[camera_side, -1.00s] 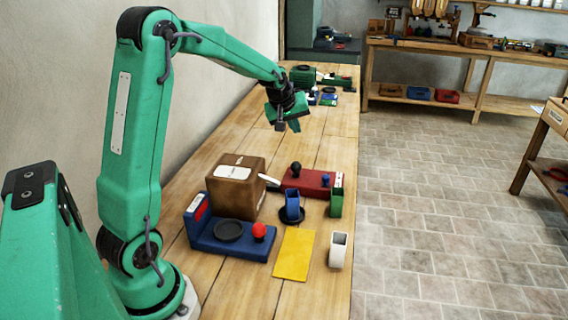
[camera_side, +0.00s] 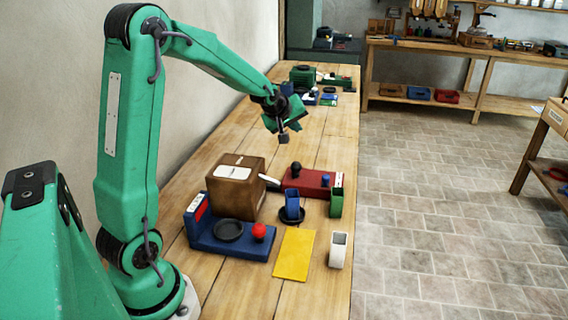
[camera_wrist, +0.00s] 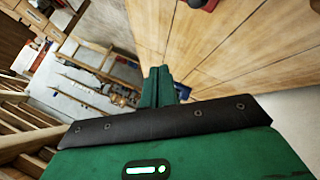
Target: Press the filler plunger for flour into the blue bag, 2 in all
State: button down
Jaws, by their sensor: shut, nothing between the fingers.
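A blue open-topped bag (camera_side: 292,206) stands upright on a small black dish (camera_side: 287,219) in the middle of the bench. Behind it is a red base (camera_side: 305,181) with a black round knob (camera_side: 296,168) and a small blue piece. A brown box (camera_side: 234,190) with a white label and a white spout-like piece (camera_side: 269,180) stands to the left. I cannot tell which part is the flour plunger. My gripper (camera_side: 283,139) is shut and empty, in the air beyond these things. Its green fingers (camera_wrist: 160,85) are together in the wrist view.
A blue base (camera_side: 230,247) with a black dish and red knob (camera_side: 259,231) sits in front. Bare bench (camera_side: 320,135) extends beyond the red base.

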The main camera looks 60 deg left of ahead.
aim_at(295, 165)
jog(key=shift+f, duration=0.15)
jog(key=shift+f, duration=4.3)
